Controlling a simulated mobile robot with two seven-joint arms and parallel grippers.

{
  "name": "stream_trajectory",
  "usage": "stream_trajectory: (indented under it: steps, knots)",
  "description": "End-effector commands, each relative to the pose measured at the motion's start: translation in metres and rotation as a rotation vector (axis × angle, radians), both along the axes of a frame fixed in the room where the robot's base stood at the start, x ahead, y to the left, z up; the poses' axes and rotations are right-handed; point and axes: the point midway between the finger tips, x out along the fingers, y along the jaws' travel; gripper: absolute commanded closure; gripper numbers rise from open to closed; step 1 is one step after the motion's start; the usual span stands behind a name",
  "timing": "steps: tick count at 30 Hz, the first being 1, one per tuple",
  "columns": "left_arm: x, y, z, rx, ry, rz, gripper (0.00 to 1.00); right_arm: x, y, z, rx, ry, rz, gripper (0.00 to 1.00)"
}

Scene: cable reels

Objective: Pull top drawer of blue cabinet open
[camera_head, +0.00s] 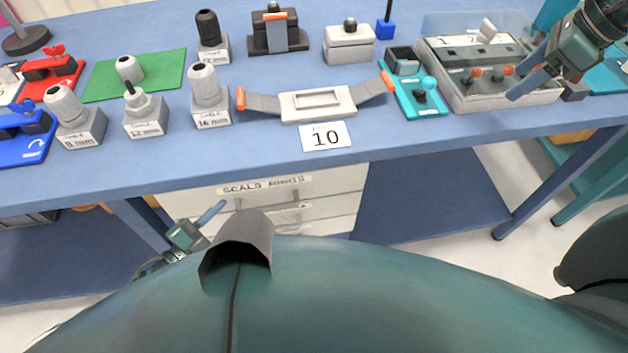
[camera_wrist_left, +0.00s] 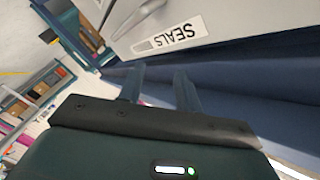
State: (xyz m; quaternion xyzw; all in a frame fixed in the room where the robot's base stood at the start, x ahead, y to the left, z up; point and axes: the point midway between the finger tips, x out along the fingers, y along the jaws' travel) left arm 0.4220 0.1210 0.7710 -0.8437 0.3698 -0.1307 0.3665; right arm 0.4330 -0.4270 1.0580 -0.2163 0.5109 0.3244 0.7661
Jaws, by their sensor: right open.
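A drawer cabinet with pale white fronts stands under the blue workbench. In the left wrist view a pale front (camera_wrist_left: 215,12) shows a SEALS label upside down and a grey handle. I cannot see a blue body on this cabinet. My left gripper (camera_head: 208,222) is at the cabinet's left side, partly hidden by my own body. In the left wrist view its fingers (camera_wrist_left: 159,80) are apart and empty, short of the front. My right gripper (camera_head: 536,68) is open above the bench's right side.
The blue workbench (camera_head: 400,143) overhangs the drawers, with a card reading 10 at its front edge. A grey tray (camera_head: 540,95) lies below my right gripper. Several labelled gland fittings and a two-handled grey tool (camera_head: 300,104) stand on top. Shelves show left in the wrist view.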

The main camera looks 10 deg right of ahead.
Motion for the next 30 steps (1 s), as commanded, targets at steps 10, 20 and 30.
stream_trajectory:
  steps: [10,20,30]
  knots:
    - [0.002,0.036,-0.032,0.237,-0.104,-0.419,0.66,0.000,0.000,0.000,0.000,0.000,0.000,0.33]
    - [0.010,0.012,-0.041,0.253,-0.103,-0.464,0.66,0.000,0.000,0.000,0.000,0.000,0.000,0.33]
    - [0.031,-0.049,-0.055,0.252,-0.101,-0.461,0.66,0.000,0.000,0.000,0.000,0.000,0.000,0.33]
